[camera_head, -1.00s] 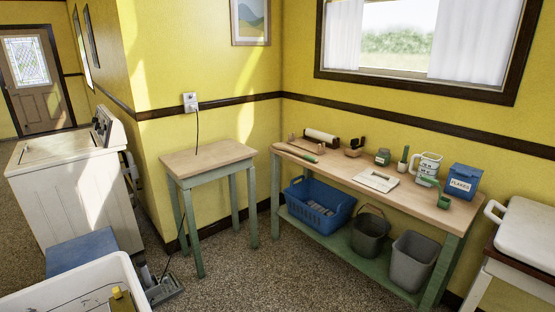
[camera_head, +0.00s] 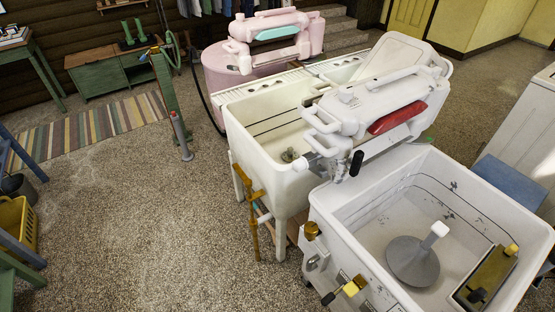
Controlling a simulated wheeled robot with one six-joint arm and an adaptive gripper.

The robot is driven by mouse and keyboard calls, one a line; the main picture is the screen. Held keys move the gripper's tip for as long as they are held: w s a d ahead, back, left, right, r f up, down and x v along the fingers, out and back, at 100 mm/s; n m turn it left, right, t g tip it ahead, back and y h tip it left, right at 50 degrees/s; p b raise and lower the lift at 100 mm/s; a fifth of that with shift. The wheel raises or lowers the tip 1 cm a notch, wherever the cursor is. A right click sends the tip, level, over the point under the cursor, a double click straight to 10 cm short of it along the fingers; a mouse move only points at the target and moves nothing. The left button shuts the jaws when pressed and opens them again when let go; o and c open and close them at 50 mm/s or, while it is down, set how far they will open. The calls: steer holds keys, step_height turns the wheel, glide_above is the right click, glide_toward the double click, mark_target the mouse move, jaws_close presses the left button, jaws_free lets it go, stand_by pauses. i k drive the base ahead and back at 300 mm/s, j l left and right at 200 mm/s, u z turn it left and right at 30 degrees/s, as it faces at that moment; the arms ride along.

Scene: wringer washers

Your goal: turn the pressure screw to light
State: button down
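A white wringer (camera_head: 375,105) with a red bar (camera_head: 397,118) sits above the white square washer tub (camera_head: 318,205) at the right. A small raised fitting (camera_head: 348,97) shows on top of this wringer; I cannot tell whether it is the pressure screw, and no light marking is readable. A second wringer, pink with a teal bar (camera_head: 277,33), stands over a pink round tub (camera_head: 235,75) at the back. My gripper is not in view.
A white double sink (camera_head: 262,140) stands between the two washers. A brass-coloured pipe (camera_head: 250,215) and a yellow-tipped fitting (camera_head: 350,288) stick out at the front. A green post (camera_head: 172,95) and a yellow basket (camera_head: 17,222) are at left. Speckled floor (camera_head: 150,220) is clear at left centre.

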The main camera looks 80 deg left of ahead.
mark_target(345, 94)
steer(key=l+u, duration=0.1)
steer(key=u, duration=0.25)
steer(key=l+u, duration=0.1)
steer(key=u, duration=0.3)
steer(key=l+u, duration=0.15)
steer(key=u, duration=0.2)
steer(key=i+j+u, duration=0.1)
steer(key=u, duration=0.75)
steer(key=i+j+z, duration=0.35)
steer(key=j, duration=0.4)
steer(key=i+j+z, duration=0.15)
steer(key=j, duration=0.3)
steer(key=i, duration=0.1)
